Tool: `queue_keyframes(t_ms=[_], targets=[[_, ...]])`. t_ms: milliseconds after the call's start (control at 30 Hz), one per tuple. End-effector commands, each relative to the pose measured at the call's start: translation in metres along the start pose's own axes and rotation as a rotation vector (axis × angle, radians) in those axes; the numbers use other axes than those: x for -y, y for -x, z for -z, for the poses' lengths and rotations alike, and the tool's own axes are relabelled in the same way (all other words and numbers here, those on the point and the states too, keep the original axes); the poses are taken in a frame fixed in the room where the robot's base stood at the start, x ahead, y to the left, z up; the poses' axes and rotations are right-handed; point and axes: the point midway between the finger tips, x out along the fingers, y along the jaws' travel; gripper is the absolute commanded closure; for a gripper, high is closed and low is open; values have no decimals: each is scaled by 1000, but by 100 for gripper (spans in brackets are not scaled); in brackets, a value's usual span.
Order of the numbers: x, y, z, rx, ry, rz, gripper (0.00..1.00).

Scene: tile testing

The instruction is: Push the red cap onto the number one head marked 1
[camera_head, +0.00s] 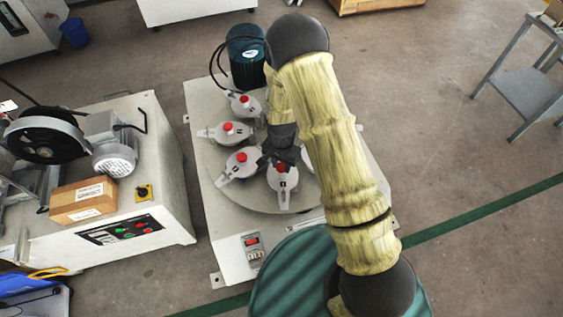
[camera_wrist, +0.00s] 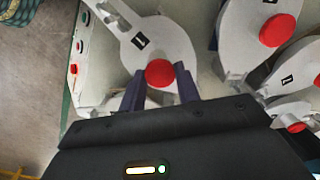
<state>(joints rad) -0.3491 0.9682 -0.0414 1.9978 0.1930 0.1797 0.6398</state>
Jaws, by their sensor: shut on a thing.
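My gripper (camera_head: 281,160) is shut on a red cap (camera_wrist: 159,72), with one dark finger on each side of it in the wrist view. The cap also shows under the fingers in the head view (camera_head: 281,168). It is over the number one head (camera_head: 283,186), a pale grey disc with arms and a dark label, which also shows in the wrist view (camera_wrist: 168,38). I cannot tell whether the cap touches the head or sits slightly above it. The fingers hide part of the cap's sides.
Several similar heads with red caps, one at left (camera_head: 239,165), stand around the round plate (camera_head: 215,165). A teal motor (camera_head: 246,70) is at the back. A switch box (camera_head: 253,248) is at the front. A machine with a cardboard box (camera_head: 83,202) stands left.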

Motion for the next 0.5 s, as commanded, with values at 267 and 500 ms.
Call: queue_keyframes(t_ms=[267, 500], targets=[[-4, 0, 4, 0, -10, 0, 88], [1, 0, 0, 0, -1, 0, 88]])
